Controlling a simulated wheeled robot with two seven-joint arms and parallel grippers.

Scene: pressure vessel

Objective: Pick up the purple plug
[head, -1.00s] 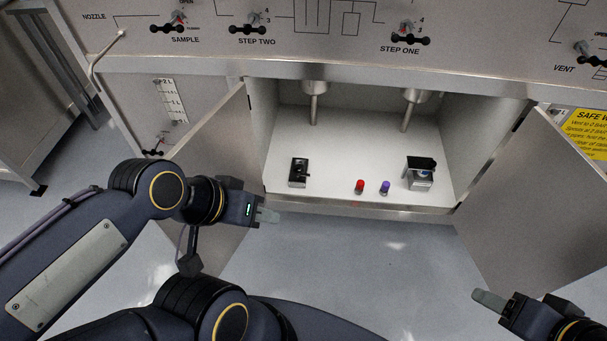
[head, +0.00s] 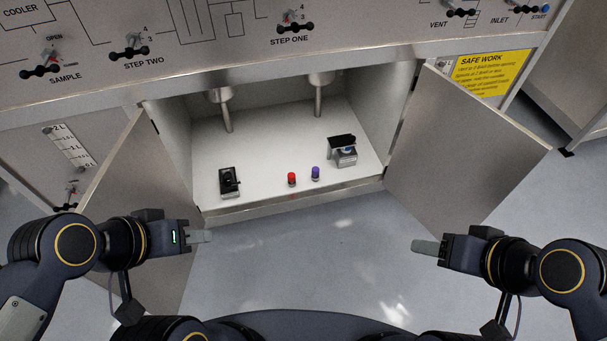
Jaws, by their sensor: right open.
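The purple plug (head: 315,173) stands upright on the white floor of the open cabinet, close to its front edge. A red plug (head: 292,179) stands just left of it, apart from it. My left gripper (head: 202,236) is in front of the cabinet at the lower left, away from both plugs; its fingers overlap in this view, so its opening does not show. My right gripper (head: 424,247) is at the lower right, in front of the cabinet, open and empty, its fingers pointing left. It is well apart from the purple plug.
A black device (head: 230,182) stands at the cabinet's left and a black-topped metal device (head: 343,150) right of the plugs. Two pipes (head: 318,100) hang inside. Open doors flank the cabinet, left (head: 142,205) and right (head: 460,150). The floor before it is clear.

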